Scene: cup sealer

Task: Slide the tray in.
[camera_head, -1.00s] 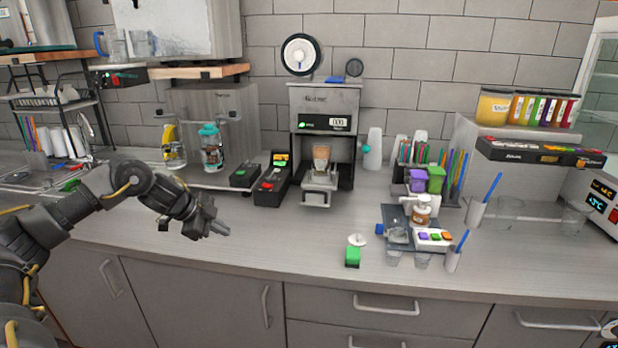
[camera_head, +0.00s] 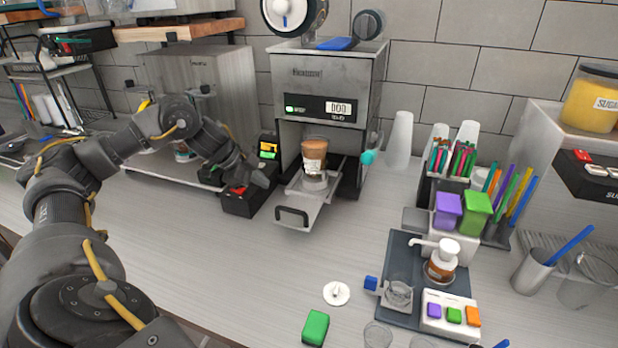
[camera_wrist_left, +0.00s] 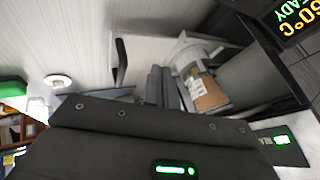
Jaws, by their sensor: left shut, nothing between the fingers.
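The cup sealer (camera_head: 322,78) stands against the back wall. Its pale metal tray (camera_head: 302,207) sticks out of the front, with a dark handle (camera_head: 291,217) at the near end. A clear cup with a brown drink and a label (camera_head: 314,160) stands upright in the tray's holder, at the sealer's opening. My left gripper (camera_head: 264,178) is shut and empty, left of the tray and above the black control box. In the left wrist view its closed fingers (camera_wrist_left: 159,86) appear near the tray (camera_wrist_left: 148,48), handle (camera_wrist_left: 121,61) and cup (camera_wrist_left: 207,88); contact is unclear. My right gripper is out of view.
A black box with a red button (camera_head: 240,200) stands left of the sealer. At right are a dark tray with a pump bottle (camera_head: 441,264), straws and stacked cups. A green block (camera_head: 316,327) and a white disc (camera_head: 337,293) lie in front. The counter before the tray is clear.

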